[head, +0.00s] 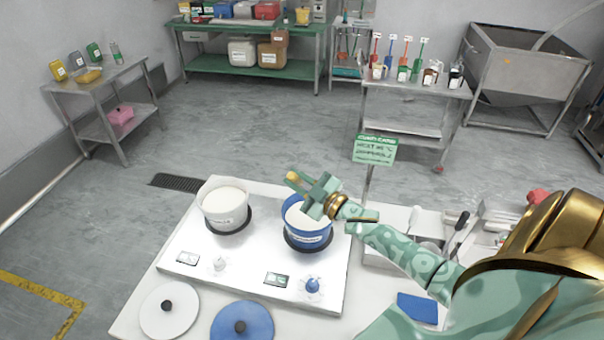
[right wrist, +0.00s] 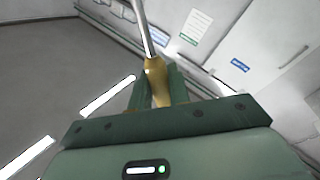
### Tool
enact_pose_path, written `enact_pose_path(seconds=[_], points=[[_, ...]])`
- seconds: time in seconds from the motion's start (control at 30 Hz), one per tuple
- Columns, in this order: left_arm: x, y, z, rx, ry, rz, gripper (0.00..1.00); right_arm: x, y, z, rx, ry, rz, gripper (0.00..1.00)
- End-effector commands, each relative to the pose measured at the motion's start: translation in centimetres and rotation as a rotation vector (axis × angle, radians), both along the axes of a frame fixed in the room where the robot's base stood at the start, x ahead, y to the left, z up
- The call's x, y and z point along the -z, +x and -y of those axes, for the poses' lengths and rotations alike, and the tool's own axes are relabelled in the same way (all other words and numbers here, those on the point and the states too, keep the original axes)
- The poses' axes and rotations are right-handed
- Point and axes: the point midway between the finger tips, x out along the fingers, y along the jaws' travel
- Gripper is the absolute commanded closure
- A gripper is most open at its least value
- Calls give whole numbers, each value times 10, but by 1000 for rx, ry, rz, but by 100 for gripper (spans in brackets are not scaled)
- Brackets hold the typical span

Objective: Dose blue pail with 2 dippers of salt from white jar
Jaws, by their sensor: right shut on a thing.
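A white jar (head: 212,219) with white, salt-like content stands on the left plate of the white double-station board. A blue pail (head: 291,229), also showing white content, stands on the right plate. My right gripper (head: 309,186) appears above the pail's rim and hides part of its opening. It is shut on the yellow handle of a dipper; the handle's end (head: 292,177) sticks out to its left. In the right wrist view the handle (right wrist: 158,82) sits between the fingers, with a metal shaft running up out of frame. The dipper's cup is not visible. My left gripper is not in view.
A white lid (head: 169,311) and a blue lid (head: 242,323) lie at the table's front. Small displays and knobs sit before each station. A green sign (head: 375,150) stands behind the pail. Utensils and a metal tray lie to the right, near my arm.

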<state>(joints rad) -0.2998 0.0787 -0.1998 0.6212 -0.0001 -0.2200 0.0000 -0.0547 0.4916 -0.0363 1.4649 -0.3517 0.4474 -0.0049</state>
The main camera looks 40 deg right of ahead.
Motion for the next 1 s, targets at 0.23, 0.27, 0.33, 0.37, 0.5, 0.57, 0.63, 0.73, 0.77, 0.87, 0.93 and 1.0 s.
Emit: enact_pose_path(seconds=[0.23, 0.27, 0.33, 0.37, 0.5, 0.57, 0.63, 0.73, 0.77, 0.87, 0.93, 1.0], points=[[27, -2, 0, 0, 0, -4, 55, 21, -10, -23, 0, -155, 69, 100], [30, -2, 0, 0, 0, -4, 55, 23, -11, -26, 0, -174, 77, 100], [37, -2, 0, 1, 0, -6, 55, 29, -14, -32, 0, -220, 95, 100], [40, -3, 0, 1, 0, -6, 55, 31, -15, -35, -1, -238, 104, 100], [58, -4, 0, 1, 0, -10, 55, 44, -18, -42, 0, -322, 138, 100], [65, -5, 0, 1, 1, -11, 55, 49, -19, -45, 0, -356, 153, 100], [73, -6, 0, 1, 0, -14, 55, 56, -21, -49, 0, -394, 170, 100], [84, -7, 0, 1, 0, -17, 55, 64, -23, -54, 0, -449, 191, 100], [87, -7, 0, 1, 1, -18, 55, 66, -24, -55, 0, -463, 197, 100], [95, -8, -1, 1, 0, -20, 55, 72, -25, -60, -1, -508, 218, 100], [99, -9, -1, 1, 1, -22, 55, 74, -26, -62, 0, -532, 228, 100], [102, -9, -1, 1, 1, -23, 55, 76, -27, -63, 0, -550, 236, 100]])
